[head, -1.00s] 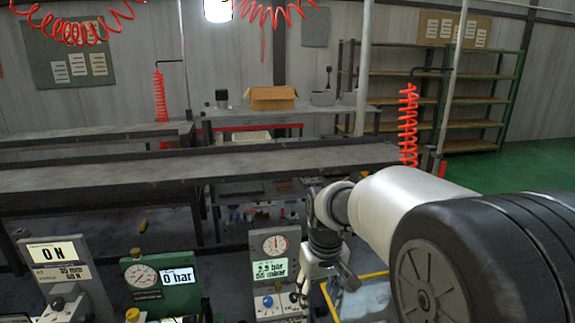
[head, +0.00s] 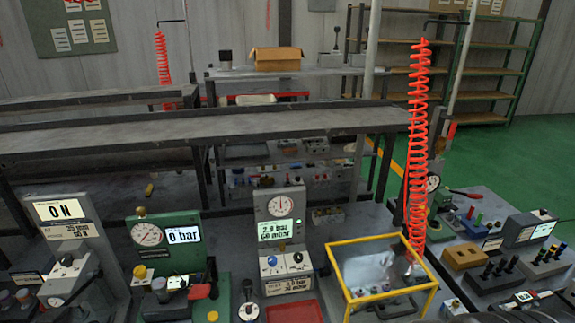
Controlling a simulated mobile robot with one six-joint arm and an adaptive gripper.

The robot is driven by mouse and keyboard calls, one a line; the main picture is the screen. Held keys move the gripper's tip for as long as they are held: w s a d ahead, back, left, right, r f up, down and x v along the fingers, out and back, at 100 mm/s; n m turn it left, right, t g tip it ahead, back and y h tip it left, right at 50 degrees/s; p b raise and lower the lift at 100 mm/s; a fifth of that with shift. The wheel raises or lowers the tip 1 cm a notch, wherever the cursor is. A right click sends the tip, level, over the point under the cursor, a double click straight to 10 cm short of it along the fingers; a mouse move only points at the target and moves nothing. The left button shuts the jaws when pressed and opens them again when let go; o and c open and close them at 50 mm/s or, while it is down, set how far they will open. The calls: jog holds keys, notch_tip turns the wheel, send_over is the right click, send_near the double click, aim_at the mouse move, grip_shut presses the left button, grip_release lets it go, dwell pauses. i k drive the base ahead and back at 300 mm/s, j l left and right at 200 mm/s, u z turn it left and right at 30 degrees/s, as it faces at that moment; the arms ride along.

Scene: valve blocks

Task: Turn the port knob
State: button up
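A grey block (head: 280,228) with a round gauge (head: 281,205) and a green display (head: 277,231) stands upright at the lower middle of the head view. The display seems to read 2.9 bar and 60 mbar. Below it are a blue knob (head: 271,261) and a dark knob (head: 297,258) side by side. Their labels are too small to read, so I cannot tell which is the port knob. Nothing touches either knob. My gripper is not in view.
A green block (head: 165,226) showing 0 bar and a grey block (head: 62,209) showing ON stand to the left. A yellow-framed clear box (head: 345,242) stands close on the right. A red coiled hose (head: 418,150) hangs behind it. A red tray (head: 295,311) lies in front.

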aim_at(272, 261)
jog(key=i+j+u, duration=0.2)
jog(key=u, duration=0.15)
jog(key=i+j+u, duration=0.1)
jog(key=i+u, duration=0.3)
jog(key=k, duration=0.1)
